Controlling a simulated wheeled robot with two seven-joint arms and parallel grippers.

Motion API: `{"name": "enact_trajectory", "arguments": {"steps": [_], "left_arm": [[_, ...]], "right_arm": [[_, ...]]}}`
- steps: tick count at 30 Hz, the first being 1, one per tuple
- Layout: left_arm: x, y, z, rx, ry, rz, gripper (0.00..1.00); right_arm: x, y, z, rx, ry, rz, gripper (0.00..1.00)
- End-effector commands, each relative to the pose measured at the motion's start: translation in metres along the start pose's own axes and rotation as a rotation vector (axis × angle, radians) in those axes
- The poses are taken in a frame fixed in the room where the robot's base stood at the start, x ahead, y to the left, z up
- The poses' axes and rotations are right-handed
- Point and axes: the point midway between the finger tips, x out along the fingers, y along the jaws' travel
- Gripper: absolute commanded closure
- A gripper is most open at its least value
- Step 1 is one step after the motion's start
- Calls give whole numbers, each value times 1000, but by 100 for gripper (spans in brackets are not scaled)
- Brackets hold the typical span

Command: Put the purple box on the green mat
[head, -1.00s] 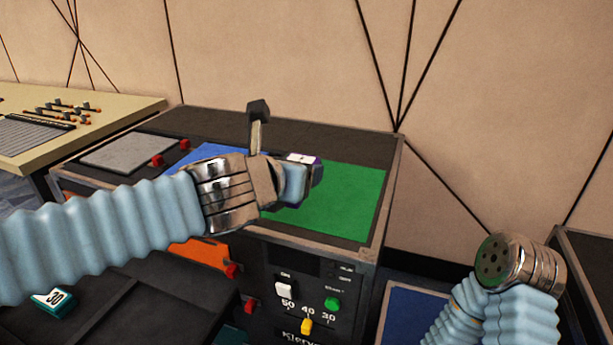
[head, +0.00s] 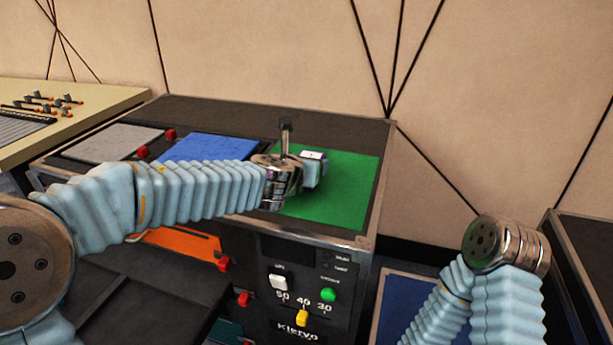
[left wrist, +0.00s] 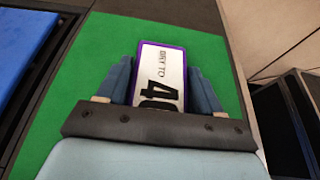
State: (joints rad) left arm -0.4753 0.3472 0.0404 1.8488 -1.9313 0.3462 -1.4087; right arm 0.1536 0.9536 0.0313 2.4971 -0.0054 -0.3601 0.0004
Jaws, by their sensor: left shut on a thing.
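The purple box (left wrist: 160,75) has a white label face with black print and a purple rim. My left gripper (head: 313,168) is shut on it, with a blue-grey finger on each side in the left wrist view. In the head view only the box's pale top (head: 312,155) shows; the fingers and wrist hide the rest. The box is over the green mat (head: 345,192), which fills much of the left wrist view (left wrist: 85,75). I cannot tell whether the box touches the mat. My right gripper is out of view.
A blue mat (head: 208,147) and a grey mat (head: 115,143) lie left of the green one on the same dark cabinet. The cabinet front has a white, a green (head: 327,295) and a yellow knob. A beige console (head: 75,125) stands at the far left.

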Motion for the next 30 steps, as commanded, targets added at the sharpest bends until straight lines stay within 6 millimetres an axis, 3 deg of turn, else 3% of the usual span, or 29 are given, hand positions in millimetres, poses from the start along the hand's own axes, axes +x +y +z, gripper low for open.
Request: {"name": "enact_trajectory", "arguments": {"steps": [1, 3, 14, 15, 20, 30], "left_arm": [[6, 1, -15, 1, 1, 1, 71], [8, 1, -21, 0, 0, 1, 71], [8, 0, -23, -1, -1, 0, 71], [9, 0, -24, -1, 0, 0, 33], [8, 0, -23, -1, 0, 0, 9], [6, 0, -20, 0, -1, 0, 9]], "right_arm": [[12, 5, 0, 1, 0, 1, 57], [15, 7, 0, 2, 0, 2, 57], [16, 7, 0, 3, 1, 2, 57], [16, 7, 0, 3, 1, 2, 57], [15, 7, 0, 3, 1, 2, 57], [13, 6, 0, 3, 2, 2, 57]]}}
